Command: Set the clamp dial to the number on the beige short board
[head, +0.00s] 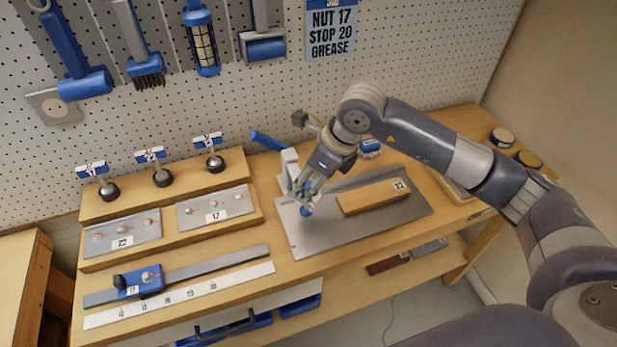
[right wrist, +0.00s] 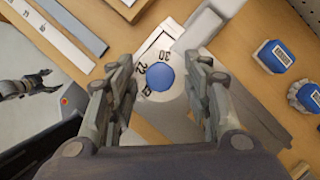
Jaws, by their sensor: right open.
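The clamp (head: 290,172), with a blue lever, stands on a grey metal plate (head: 300,238). Its blue round dial (head: 306,211) sits low at the front. In the right wrist view, the dial (right wrist: 159,79) has numbers around it; 30 and 22 are readable, another is blurred, and I cannot tell the setting. The beige short board (head: 365,198) lies on the plate, its label seeming to read 22. My right gripper (head: 309,188) is open above the dial; its fingers (right wrist: 160,92) show either side of it. Part of what looks like my left gripper (right wrist: 38,83) shows at the left.
Left of the clamp stands a stepped wooden rack (head: 235,162) with knobs and number tags. A blue slider stop (head: 140,283) sits on a grey rail near a white scale strip (head: 180,296). A wall sign (head: 331,32) reads NUT 17, STOP 20, GREASE.

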